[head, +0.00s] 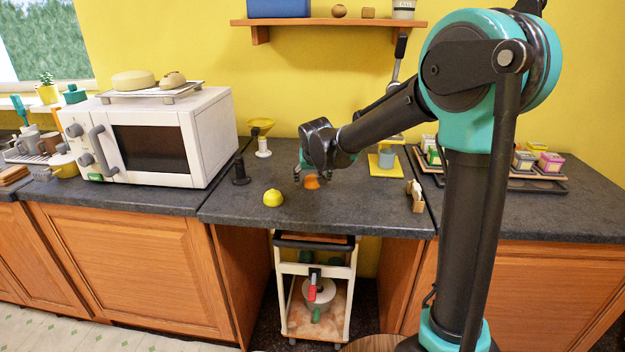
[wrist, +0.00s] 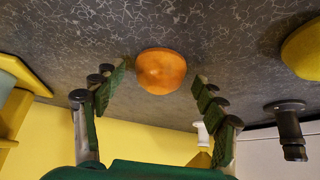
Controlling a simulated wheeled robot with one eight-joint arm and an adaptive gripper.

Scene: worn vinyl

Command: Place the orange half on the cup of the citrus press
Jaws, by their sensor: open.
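The orange half (head: 312,182) lies on the dark counter, below my gripper (head: 311,174). In the wrist view the orange half (wrist: 161,71) shows its rounded peel between the two fingertips of my gripper (wrist: 163,76). My gripper is open, with a gap on both sides of the fruit, and holds nothing. What looks like the citrus press is a yellow stand (head: 386,168) with a grey-blue vessel and a raised dark-handled lever (head: 400,48), right of my gripper. My arm hides part of it, and I cannot make out its cup clearly.
A lemon (head: 272,198) sits left of the orange half. A black upright object (head: 240,170) and a yellow funnel-shaped bowl on a white stand (head: 262,130) are farther left, by the microwave (head: 160,140). A small wooden holder (head: 415,196) stands at right. The front counter middle is clear.

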